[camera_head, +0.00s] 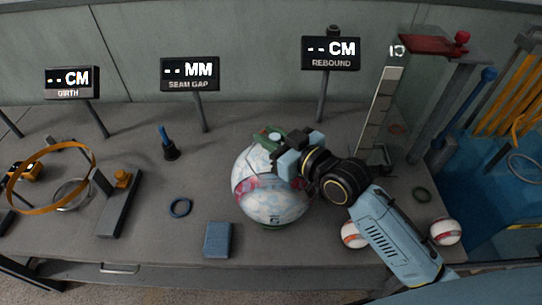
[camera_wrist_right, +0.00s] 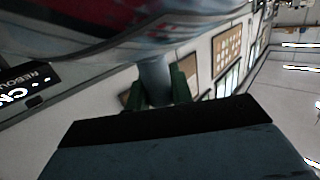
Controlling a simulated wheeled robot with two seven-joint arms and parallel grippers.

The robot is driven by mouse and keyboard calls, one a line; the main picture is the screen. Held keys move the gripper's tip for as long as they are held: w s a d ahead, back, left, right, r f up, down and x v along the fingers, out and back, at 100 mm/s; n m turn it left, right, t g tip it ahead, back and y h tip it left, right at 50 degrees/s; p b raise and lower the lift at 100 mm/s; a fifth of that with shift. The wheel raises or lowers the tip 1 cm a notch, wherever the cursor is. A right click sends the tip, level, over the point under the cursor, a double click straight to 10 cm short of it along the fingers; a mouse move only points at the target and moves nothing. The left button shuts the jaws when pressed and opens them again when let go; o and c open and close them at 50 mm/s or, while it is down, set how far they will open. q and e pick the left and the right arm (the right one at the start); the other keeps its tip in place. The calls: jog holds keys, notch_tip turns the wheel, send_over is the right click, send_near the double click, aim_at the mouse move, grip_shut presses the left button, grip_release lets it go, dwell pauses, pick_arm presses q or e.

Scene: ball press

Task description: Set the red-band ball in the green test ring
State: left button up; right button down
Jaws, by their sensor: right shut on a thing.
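A large white ball (camera_head: 268,200) with a pinkish-red band stands out at the middle of the bench in the head view. Its underside and red band also fill the top of the right wrist view (camera_wrist_right: 100,22). My right gripper (camera_head: 272,138) reaches the ball's top from the right. Its green fingers (camera_wrist_right: 158,88) close on a grey stem at the ball, in the right wrist view. A thin green edge shows under the ball, too hidden to identify. My left gripper is out of view.
Two smaller banded balls (camera_head: 445,231) (camera_head: 354,234) lie at right, one partly behind my arm. Signs line the back, including a rebound sign (camera_head: 331,54). Bench between is clear.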

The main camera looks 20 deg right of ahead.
jog(key=shift+f+b, duration=0.35)
jog(key=shift+f, duration=1.55)
jog(key=shift+f, duration=0.2)
jog(key=c, duration=1.2)
grip_release()
jog(key=shift+f, duration=0.1)
jog(key=shift+c, duration=0.2)
jog(key=shift+r, duration=0.35)
jog(key=v, duration=1.2)
